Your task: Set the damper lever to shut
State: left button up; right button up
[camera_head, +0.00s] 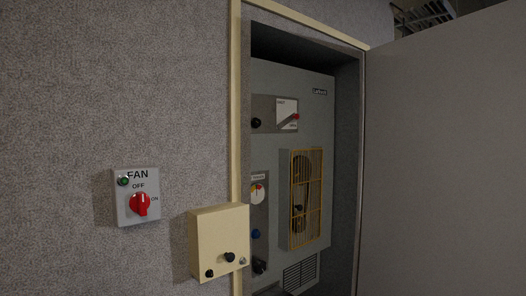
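A grey panel (320,150) stands in a recess in the wall. Near its top is a plate (268,106) with a black knob (256,122) at its left. A white label with a red pointer or lever (289,119) is at the plate's right. The pointer slants up to the right. Small lettering at the label's top and bottom is too small to read surely, so I cannot tell which part is the damper lever or its setting. Neither gripper is in view.
A yellow grille (306,198) covers part of the panel. A gauge (257,193) and blue knob (255,234) are beside it. A cream box (219,240) juts out at the recess's left edge. A FAN switch (140,204) is further left. A large grey door-like panel (450,160) fills the right.

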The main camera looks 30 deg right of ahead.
aim_at(294, 116)
jog(key=z, duration=1.25)
